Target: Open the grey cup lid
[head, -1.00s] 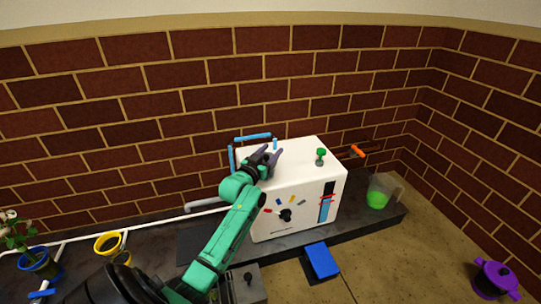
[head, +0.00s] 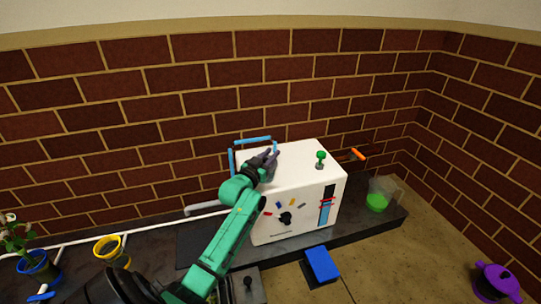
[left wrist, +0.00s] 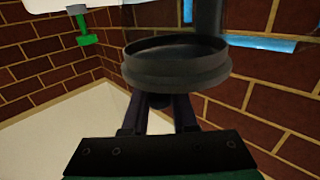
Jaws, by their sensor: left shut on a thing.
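A dark grey round lid (left wrist: 176,66) fills the upper middle of the left wrist view, its rim facing the camera. My left gripper (left wrist: 160,104) is shut on a small dark knob on the near side of the lid. In the head view my left gripper (head: 268,158) is above the back left of a white box (head: 310,165). The lid cannot be made out there, and the cup is not clear either. My right gripper is not in view.
Blue pipes (head: 252,141) stand just behind the gripper. A green valve (head: 320,158) is on the box top, and an orange handle (head: 358,154) is to its right. A beaker with green liquid (head: 377,200) stands farther right. A brick wall closes off the back.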

